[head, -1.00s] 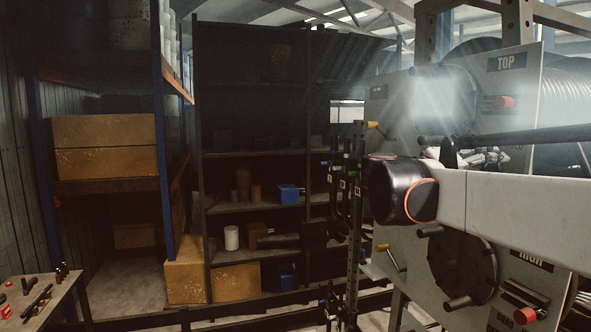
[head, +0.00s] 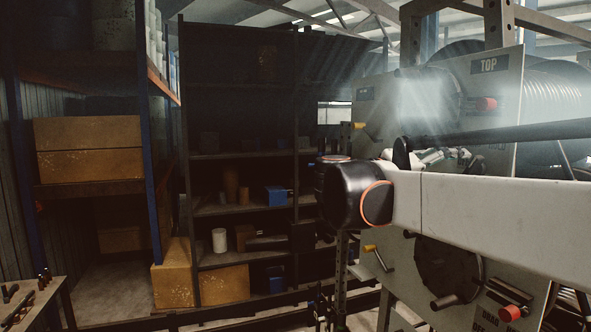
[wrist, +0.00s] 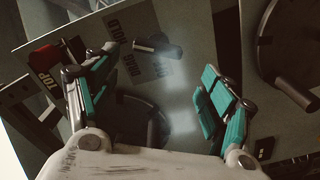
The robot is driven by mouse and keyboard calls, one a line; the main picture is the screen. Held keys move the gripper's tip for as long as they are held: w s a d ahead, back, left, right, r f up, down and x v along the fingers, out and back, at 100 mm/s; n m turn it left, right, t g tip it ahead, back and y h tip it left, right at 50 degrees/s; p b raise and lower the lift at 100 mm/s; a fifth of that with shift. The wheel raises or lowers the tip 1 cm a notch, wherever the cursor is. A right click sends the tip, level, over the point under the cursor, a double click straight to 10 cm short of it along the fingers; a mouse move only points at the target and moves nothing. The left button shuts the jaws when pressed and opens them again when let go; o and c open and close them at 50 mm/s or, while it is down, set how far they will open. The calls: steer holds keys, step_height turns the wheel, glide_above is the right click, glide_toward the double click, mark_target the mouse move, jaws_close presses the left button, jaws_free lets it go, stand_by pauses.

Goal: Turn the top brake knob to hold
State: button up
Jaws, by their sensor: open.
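The top reel panel carries a TOP plate (head: 489,65) with a red brake knob (head: 486,104) below it in the head view. In the wrist view the TOP plate (wrist: 45,80) is at the left, with a red part (wrist: 43,57) beside it that looks like this knob, partly covered by the left finger. DRAG and HOLD lettering (wrist: 122,50) shows near the top middle. My gripper (wrist: 160,64) is open and empty, teal-padded fingers spread over the panel. In the head view my gripper (head: 446,160) is below the knob, partly hidden by my arm.
A lower red knob (head: 512,313) sits on the panel below my arm. A yellow-tipped lever (head: 359,126) is at the panel's left edge. A grey handle (wrist: 157,45) stands out between my fingers in the wrist view. Shelves (head: 240,210) and a bench (head: 32,305) stand left.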

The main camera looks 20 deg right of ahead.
steer(key=s+a, duration=0.1)
steer(key=a, duration=0.5)
steer(key=shift+s+a, duration=0.2)
steer(key=shift+s, duration=0.1)
steer(key=s+a+f+n+t+y+b, duration=0.1)
steer(key=s+f+n+y+b, duration=0.2)
steer(key=f+b, duration=0.95)
steer(key=s+a+f+n+t+y+b, duration=0.1)
steer(key=s+f+y+b, duration=0.3)
steer(key=f, duration=1.7)
steer(key=s+a+f+t+y+b, duration=0.1)
steer(key=a+f+b, duration=0.4)
steer(key=f, duration=0.7)
steer(key=s+a+f+t+y+b, duration=0.1)
steer(key=s+a+f+y+b, duration=0.2)
steer(key=f, duration=0.9)
steer(key=s+a+f+n+t+y+b, duration=0.1)
steer(key=s+a+f+t+y+b, duration=0.1)
steer(key=a+f+y+b, duration=0.5)
step_height(320, 180, down, 5)
steer(key=a+b, duration=0.1)
steer(key=b, duration=0.1)
steer(key=shift+a+b, duration=0.35)
steer(key=shift+b, duration=0.05)
